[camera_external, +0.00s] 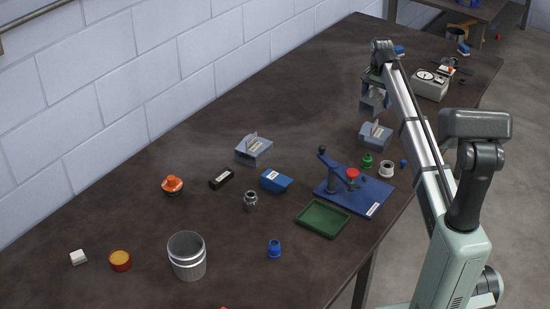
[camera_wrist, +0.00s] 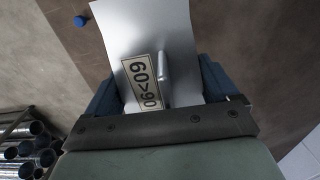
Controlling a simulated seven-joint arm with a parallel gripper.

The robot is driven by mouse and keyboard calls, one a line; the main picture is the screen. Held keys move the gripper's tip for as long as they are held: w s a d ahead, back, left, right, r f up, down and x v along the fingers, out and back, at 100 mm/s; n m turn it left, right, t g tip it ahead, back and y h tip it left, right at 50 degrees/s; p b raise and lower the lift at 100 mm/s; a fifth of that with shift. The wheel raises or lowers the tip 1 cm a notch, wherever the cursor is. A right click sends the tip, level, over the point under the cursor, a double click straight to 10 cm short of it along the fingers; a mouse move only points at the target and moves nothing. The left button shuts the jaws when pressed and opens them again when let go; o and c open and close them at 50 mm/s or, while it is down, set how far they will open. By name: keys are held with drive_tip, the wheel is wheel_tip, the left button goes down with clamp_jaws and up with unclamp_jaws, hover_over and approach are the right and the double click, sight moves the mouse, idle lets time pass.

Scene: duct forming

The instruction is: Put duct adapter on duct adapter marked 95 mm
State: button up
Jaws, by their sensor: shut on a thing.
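My gripper (camera_external: 373,88) is shut on a grey duct adapter (camera_external: 373,103) and holds it in the air over the right side of the workbench. In the wrist view, the held adapter (camera_wrist: 180,30) sits between the two fingers, with a raised rib and a label that reads 60>90. Another grey duct adapter (camera_external: 375,137) rests on the bench just below the held one, in the external view. A further grey adapter (camera_external: 254,150) with a label stands left of centre. The labels on these two are too small to read, so I cannot tell which is marked 95 mm.
A blue lever press (camera_external: 350,195), a green tray (camera_external: 323,219), a green fitting (camera_external: 367,160) and a white ring (camera_external: 386,169) are near the right edge. A dial gauge box (camera_external: 430,85) is behind. A metal can (camera_external: 187,256) stands front left. The bench's back left is clear.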

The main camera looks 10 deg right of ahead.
sight(377, 94)
drive_tip(key=shift+f, duration=4.4)
drive_tip(key=o, duration=0.9)
drive_tip(key=shift+f, duration=0.1)
drive_tip(key=shift+o, duration=0.2)
wheel_tip(377, 94, up, 12)
drive_tip(key=shift+r, duration=0.15)
